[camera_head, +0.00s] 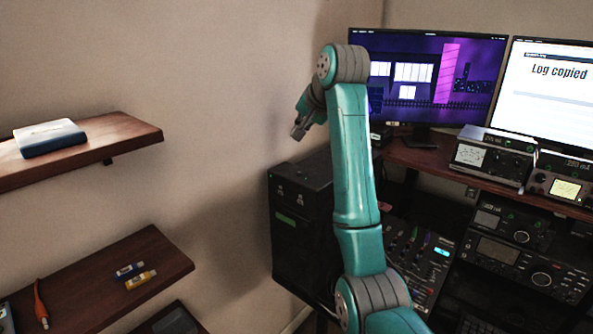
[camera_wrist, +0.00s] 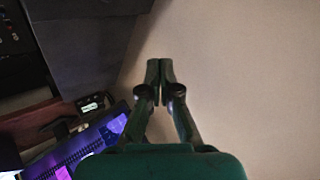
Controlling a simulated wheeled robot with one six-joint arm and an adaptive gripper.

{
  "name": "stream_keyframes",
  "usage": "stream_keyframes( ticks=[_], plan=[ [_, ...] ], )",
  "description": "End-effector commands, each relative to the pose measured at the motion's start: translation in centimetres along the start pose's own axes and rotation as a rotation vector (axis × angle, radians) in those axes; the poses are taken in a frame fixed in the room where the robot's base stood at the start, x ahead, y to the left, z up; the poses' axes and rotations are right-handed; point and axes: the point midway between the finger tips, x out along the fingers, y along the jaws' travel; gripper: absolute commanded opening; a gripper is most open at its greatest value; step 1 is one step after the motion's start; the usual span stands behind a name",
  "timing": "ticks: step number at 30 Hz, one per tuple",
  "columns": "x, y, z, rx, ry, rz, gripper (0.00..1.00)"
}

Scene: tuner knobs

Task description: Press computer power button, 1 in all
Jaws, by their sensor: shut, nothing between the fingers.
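A black computer tower (camera_head: 300,229) stands against the wall, left of the radio desk, with small marks near the top of its front and a green label below them. I cannot tell which of these is the power button. My gripper (camera_head: 298,130) is shut and empty, in the air above and behind the tower's top, near the wall. In the wrist view its closed fingertips (camera_wrist: 160,70) point at bare wall. A dark box that looks like the tower (camera_wrist: 88,55) lies to their left, apart from them. My arm hides the tower's right side.
A purple-screen monitor (camera_head: 450,75) and one reading "Log copied" (camera_head: 550,95) stand on the desk (camera_head: 410,156). Radios (camera_head: 490,158) sit before them. Wooden shelves (camera_head: 130,134) at left hold a book (camera_head: 50,138), yellow and blue sticks (camera_head: 140,279) and an orange-handled tool (camera_head: 40,305).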

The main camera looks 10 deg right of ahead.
Motion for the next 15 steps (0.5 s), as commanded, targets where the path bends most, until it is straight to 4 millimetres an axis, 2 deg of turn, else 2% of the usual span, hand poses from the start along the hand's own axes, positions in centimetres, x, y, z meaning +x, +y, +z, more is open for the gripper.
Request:
stream_keyframes(
  ticks=[8, 15],
  plan=[
    [0.3, 0.2, 0.2, 0.0, 0.0, 0.0, 0.0],
    [1.9, 1.4, 1.4, 0.0, -0.001, 0.001, 0.0]
  ],
)
